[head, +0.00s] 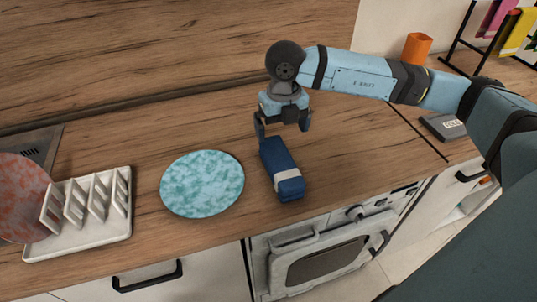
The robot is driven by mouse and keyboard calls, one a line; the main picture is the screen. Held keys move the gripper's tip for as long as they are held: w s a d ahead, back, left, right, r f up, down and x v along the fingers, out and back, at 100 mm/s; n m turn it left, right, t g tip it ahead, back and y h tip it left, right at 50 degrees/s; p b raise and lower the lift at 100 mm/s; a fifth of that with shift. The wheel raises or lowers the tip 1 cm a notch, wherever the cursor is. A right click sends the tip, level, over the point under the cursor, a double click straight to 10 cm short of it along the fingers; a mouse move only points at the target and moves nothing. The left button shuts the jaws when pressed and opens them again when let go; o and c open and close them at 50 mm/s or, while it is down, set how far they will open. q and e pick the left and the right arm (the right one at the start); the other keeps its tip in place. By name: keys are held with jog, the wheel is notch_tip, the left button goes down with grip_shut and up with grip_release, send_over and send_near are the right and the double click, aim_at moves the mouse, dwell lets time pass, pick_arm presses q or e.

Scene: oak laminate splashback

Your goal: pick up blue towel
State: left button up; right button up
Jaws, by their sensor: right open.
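The blue towel (277,160) is a rolled or folded dark blue bundle with a pale band near its front end. It lies on the wooden counter (215,128), right of the turquoise plate. My right gripper (284,130) points down at the towel's far end, with its fingers apart. One finger is on the left and one on the right of that end. I cannot tell whether the fingers touch the towel. My left gripper is not in view.
A turquoise mottled plate (202,184) lies left of the towel. A white dish rack (78,238) and a reddish plate (20,198) are at the far left. An orange cup (417,47), a grey box (443,127) and a rack with coloured cloths (516,32) are at the right. The oven (325,262) is below.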

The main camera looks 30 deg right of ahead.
aim_at(281, 159)
jog(key=f, duration=0.3)
jog(key=shift+s+f, duration=0.3)
jog(key=shift+f, duration=0.1)
notch_tip(281, 159, down, 4)
jog(key=shift+r, duration=0.1)
jog(key=shift+f+p, duration=0.3)
jog(key=shift+f, duration=0.25)
jog(key=f, duration=0.4)
jog(key=shift+w+f+p, duration=0.2)
jog(key=shift+p, duration=0.15)
jog(key=shift+f, duration=0.2)
jog(key=c, duration=1)
jog(key=shift+c, duration=0.5)
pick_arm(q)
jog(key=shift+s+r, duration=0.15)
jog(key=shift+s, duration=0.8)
